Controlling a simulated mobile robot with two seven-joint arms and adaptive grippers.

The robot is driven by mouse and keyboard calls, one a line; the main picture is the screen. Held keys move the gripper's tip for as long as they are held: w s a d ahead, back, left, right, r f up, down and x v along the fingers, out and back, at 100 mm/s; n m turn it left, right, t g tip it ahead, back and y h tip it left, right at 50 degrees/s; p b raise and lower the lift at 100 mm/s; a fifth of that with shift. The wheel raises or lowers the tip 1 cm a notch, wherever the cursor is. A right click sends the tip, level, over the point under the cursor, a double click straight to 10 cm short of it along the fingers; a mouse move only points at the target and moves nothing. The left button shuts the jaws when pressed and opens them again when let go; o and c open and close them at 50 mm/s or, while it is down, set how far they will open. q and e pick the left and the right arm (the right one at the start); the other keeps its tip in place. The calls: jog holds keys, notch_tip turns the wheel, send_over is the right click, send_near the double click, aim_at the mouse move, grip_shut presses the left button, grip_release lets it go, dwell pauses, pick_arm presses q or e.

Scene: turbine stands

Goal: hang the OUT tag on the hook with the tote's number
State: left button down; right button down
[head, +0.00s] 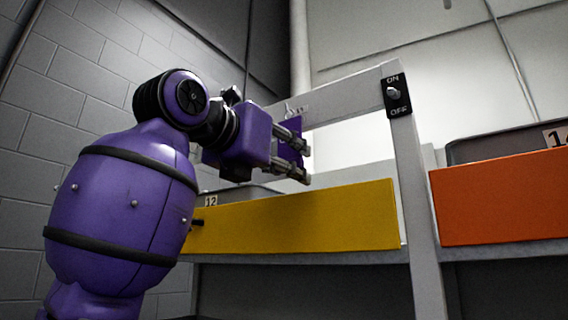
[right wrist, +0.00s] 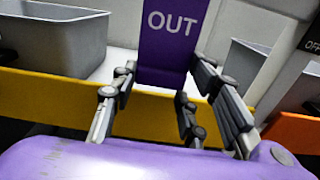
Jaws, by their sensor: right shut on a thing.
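The purple OUT tag (right wrist: 168,45) is upright between the fingers of my right gripper (right wrist: 163,75) in the right wrist view. In the head view the tag (head: 289,132) is partly hidden by my right gripper (head: 304,163), which is shut on it in front of the grey crossbeam. A small light metal piece (head: 289,108), perhaps a hook, shows just above the tag at the beam; its number cannot be read. A grey tote (head: 240,193) with a 12 label (head: 211,201) stands behind the yellow panel, partly hidden by my arm. My left gripper is not in view.
The grey crossbeam (head: 345,92) meets a post (head: 418,200) bearing an ON/OFF switch (head: 396,94). A yellow panel (head: 320,220) runs below the gripper. An orange panel (head: 500,195) and another tote (head: 490,146) with a partly cut-off label stand at right.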

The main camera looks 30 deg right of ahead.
jog(key=c, duration=0.9)
grip_release()
jog(key=shift+c, duration=0.2)
jog(key=shift+o, duration=0.9)
jog(key=shift+a, duration=0.1)
jog(key=v, duration=0.7)
